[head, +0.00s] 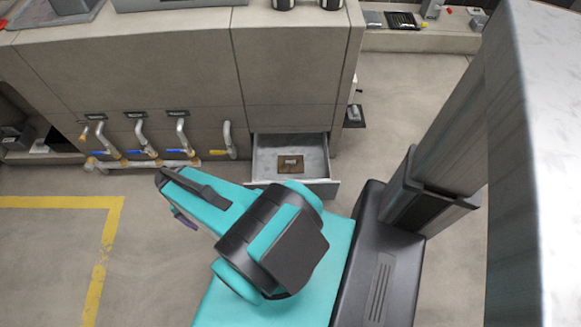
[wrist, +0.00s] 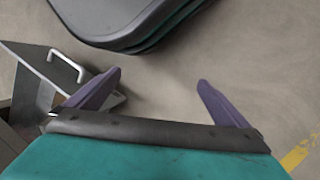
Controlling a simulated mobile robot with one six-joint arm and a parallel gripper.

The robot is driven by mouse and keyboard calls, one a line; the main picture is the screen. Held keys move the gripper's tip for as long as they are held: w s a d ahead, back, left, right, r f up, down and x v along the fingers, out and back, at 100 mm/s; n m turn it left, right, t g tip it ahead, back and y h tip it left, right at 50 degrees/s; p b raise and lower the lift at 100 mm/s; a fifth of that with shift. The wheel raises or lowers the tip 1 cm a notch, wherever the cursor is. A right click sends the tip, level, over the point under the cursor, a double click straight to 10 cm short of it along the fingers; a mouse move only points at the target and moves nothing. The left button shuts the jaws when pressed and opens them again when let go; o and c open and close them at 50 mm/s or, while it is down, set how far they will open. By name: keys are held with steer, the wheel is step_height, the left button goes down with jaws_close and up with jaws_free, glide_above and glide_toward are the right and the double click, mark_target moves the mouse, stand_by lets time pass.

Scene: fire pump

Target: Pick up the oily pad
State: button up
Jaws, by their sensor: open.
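A brown, flat square (head: 284,169), which looks like the oily pad, lies on the floor of an open drawer (head: 262,165). A small pale grey piece (head: 291,162) rests on it; I cannot tell whether it is part of the pad. My gripper (head: 184,218) is left of the drawer and apart from it, mostly hidden behind my arm. In the wrist view, the two purple fingers of my gripper (wrist: 160,82) are spread with only floor and my base between them. The drawer's front with its handle (wrist: 66,66) shows at the left; the pad is not seen there.
The drawer sticks out low from a beige cabinet (head: 292,75). Several pipes with valve handles (head: 145,138) jut from the cabinet front at the left. A yellow floor line (head: 103,250) runs at the left. The floor (head: 45,250) there is clear.

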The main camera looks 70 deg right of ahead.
steer(key=d+f+m+t+b, duration=0.15)
steer(key=d+m+b, duration=0.4)
steer(key=d, duration=0.55)
steer(key=d+f+m+g+b, duration=0.1)
steer(key=d+f+m+b, duration=0.4)
steer(key=d, duration=0.6)
steer(key=s+d+r+m+b, duration=0.1)
steer(key=s+d+m+b, duration=0.3)
steer(key=d, duration=0.5)
steer(key=s+d+r+m+h+b, duration=0.1)
steer(key=s+d+m+b, duration=0.3)
steer(key=s+d+m, duration=0.3)
steer(key=s+d, duration=0.1)
steer(key=d, duration=0.2)
steer(key=shift+s+d+m, duration=0.15)
steer(key=shift+s+m, duration=0.1)
steer(key=shift+m, duration=0.1)
steer(key=shift+f, duration=0.2)
steer(key=b, duration=0.3)
glide_above(289, 161)
steer(key=w, duration=0.1)
steer(key=shift+w+a+f, duration=0.1)
steer(key=shift+a+f, duration=0.1)
steer(key=shift+f, duration=1.8)
steer(key=shift+w+a+f, duration=0.1)
steer(key=shift+a+f, duration=0.1)
steer(key=shift+f, duration=1.8)
